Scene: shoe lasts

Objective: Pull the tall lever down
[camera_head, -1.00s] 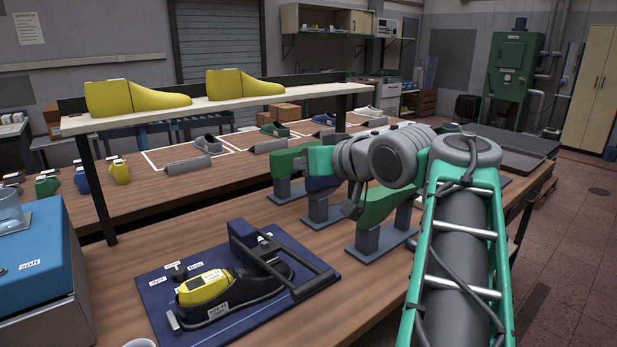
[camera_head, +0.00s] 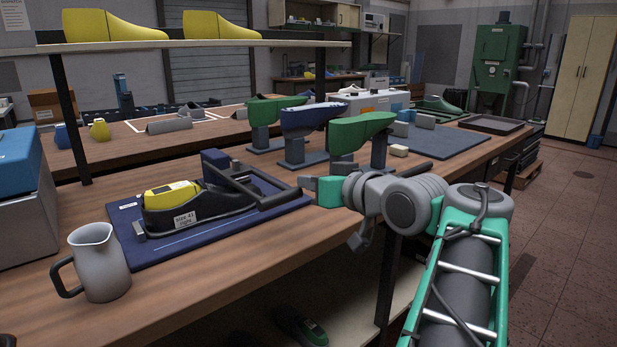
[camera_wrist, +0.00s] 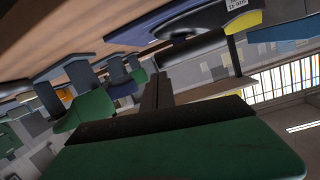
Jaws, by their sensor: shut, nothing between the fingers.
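A dark blue clamp fixture stands on a blue board (camera_head: 185,243) on the near bench. It has an upright block (camera_head: 216,168) and a dark bar frame (camera_head: 285,197) that lies low toward the right. A yellow shoe last (camera_head: 172,195) sits in a black shoe holder (camera_head: 195,212) labelled size 41. No lever clearly stands tall in the head view; the bar frame is the only lever-like part I can make out. My gripper (camera_head: 307,184) is shut and empty, just right of the bar frame's end. I cannot tell whether they touch. The wrist view is tilted.
A grey pitcher (camera_head: 98,262) stands at the front left of the bench. Green and blue lasts on stands (camera_head: 305,160) are behind my gripper. A raised shelf (camera_head: 200,44) holds yellow lasts. The bench's front edge (camera_head: 270,255) runs below my gripper.

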